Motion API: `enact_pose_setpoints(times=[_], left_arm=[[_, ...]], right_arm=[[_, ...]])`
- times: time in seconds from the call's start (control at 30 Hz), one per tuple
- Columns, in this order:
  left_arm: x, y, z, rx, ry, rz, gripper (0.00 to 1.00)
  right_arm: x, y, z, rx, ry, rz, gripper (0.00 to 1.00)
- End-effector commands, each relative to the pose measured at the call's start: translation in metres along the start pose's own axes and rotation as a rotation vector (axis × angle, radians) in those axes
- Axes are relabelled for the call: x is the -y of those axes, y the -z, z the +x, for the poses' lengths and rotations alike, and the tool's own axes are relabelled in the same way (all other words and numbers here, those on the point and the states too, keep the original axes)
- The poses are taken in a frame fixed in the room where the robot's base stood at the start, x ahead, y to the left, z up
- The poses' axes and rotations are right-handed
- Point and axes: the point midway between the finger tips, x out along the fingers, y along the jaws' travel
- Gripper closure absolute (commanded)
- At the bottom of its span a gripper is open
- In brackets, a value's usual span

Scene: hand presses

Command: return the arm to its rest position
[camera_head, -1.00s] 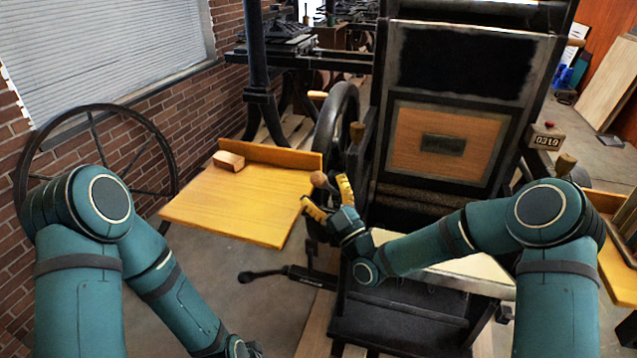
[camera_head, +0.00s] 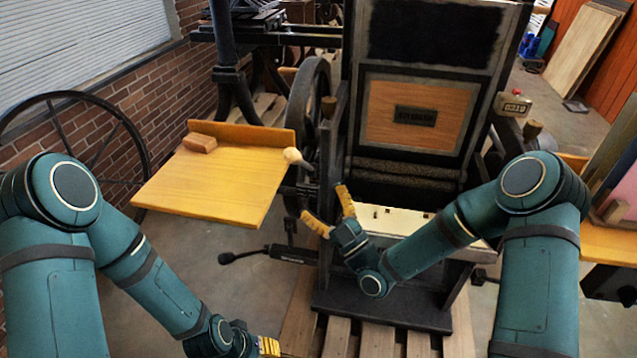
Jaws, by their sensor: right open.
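My right arm reaches in from the right, and its gripper (camera_head: 322,202) is in front of the black hand press (camera_head: 345,130). Its two yellow fingers are spread apart with nothing between them. A pale round knob (camera_head: 293,156) on the press's left side lies beyond and above the fingertips, with a gap in the picture. My left arm hangs down at the left. Its gripper (camera_head: 266,346) is at the bottom edge, partly cut off, so its opening cannot be judged.
A yellow wooden side table (camera_head: 215,185) bears a small wooden block (camera_head: 200,143). A black lever (camera_head: 245,255) sticks out low at the press's left. A counter box (camera_head: 513,104) is at the right. A wooden pallet (camera_head: 300,310) lies under the press.

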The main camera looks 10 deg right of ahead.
Motion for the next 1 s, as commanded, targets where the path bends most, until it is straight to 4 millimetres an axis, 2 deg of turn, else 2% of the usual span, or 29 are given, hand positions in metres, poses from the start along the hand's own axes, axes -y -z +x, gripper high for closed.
enact_pose_setpoints(times=[0.2,0.27,0.37,0.47,0.5,0.57,0.63,0.7,0.8,0.9,1.0], left_arm=[[0.000,0.000,0.000,0.000,0.000,0.000,0.53],[0.000,0.000,0.000,0.000,0.000,0.000,0.53],[0.000,0.000,0.000,0.000,0.000,0.000,0.53],[0.000,0.000,0.000,0.000,0.000,0.000,0.53],[0.000,0.000,0.000,0.000,0.000,0.000,0.53],[0.000,0.000,0.000,0.000,0.000,0.000,0.53],[0.000,0.000,0.000,0.000,0.000,0.000,0.53],[0.000,0.000,0.000,0.000,0.000,0.000,0.53],[0.000,0.000,0.000,0.000,0.000,0.000,0.53],[0.000,0.000,0.000,0.000,0.000,0.000,0.53],[0.000,0.000,0.000,0.000,0.000,0.000,0.53]], right_arm=[[0.007,-0.007,-0.002,0.047,0.028,0.031,0.33],[0.017,-0.017,-0.007,0.119,0.065,0.078,0.33],[0.043,-0.045,-0.025,0.324,0.150,0.214,0.33],[0.074,-0.075,-0.062,0.603,0.219,0.394,0.33],[0.085,-0.085,-0.080,0.720,0.234,0.468,0.33],[0.101,-0.096,-0.111,0.901,0.243,0.582,0.33],[0.117,-0.102,-0.151,1.119,0.229,0.714,0.33],[0.131,-0.102,-0.191,1.330,0.192,0.840,0.33],[0.144,-0.092,-0.239,1.584,0.110,0.986,0.33],[0.152,-0.079,-0.271,1.761,0.029,1.085,0.33],[0.155,-0.071,-0.288,1.857,-0.027,1.139,0.33]])
